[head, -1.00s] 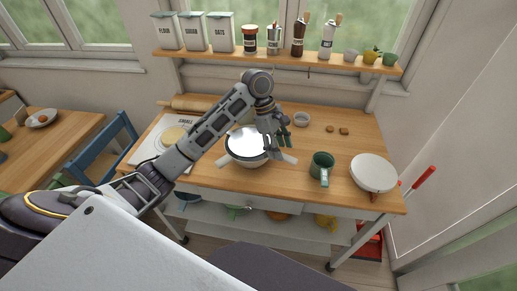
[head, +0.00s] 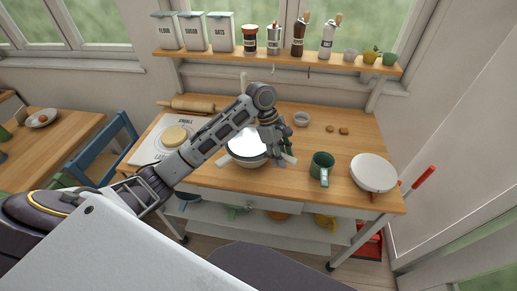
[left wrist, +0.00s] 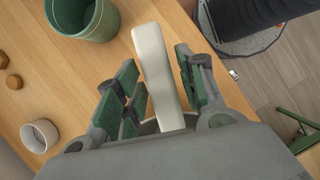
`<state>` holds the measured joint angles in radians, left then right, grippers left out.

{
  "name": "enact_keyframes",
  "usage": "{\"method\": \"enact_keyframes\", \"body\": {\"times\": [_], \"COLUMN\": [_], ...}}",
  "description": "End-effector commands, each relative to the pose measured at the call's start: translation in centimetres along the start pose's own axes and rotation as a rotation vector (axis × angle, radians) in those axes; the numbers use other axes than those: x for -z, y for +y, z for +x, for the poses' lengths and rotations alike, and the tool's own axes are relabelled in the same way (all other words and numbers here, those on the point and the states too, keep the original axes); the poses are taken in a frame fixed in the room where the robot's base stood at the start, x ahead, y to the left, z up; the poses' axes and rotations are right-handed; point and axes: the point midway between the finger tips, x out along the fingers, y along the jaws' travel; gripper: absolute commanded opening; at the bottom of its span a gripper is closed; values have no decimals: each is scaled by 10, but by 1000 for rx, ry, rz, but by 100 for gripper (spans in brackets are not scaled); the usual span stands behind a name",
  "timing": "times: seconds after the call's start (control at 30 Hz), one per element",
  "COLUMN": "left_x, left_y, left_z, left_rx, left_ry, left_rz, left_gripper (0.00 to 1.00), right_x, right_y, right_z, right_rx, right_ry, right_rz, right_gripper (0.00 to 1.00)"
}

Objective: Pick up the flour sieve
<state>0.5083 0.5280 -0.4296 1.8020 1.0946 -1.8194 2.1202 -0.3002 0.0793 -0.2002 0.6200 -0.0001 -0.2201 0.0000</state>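A round vessel with a bright white top (head: 247,143) stands on the wooden worktop in the head view, partly behind my left arm. I take it to be the flour sieve, perhaps resting on a bowl; my arm hides the join. A pale handle (head: 290,159) sticks out at its right. My left gripper (head: 279,158) is down at this handle. In the left wrist view the cream handle (left wrist: 158,75) lies between the green-padded fingers of my left gripper (left wrist: 158,68). The fingers are apart, with a gap visible beside the handle. My right gripper is not in view.
A green mug (head: 322,166) stands close to the right of my gripper, with a white round dish (head: 373,172) beyond it. A small white cup (head: 301,119) is behind. A shelf (head: 280,59) runs above.

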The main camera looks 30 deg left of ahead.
Motion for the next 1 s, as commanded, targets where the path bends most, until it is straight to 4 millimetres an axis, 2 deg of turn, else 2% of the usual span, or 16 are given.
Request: {"method": "enact_keyframes", "body": {"times": [0.03, 0.23, 0.67, 1.0], "left_x": [0, 0, -3, -19], "left_y": [0, 0, 1, 1], "left_z": [0, 0, -7, -46], "left_rx": [0, 0, -2, -4], "left_ry": [0, 0, 0, -1], "left_rz": [0, 0, 1, 2], "left_gripper": [28, 3, 3, 3], "right_x": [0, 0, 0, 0], "right_y": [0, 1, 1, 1], "right_z": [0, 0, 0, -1], "right_rx": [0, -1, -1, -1], "right_ry": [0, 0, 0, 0], "right_rz": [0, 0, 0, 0], "right_gripper": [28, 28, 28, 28]}}
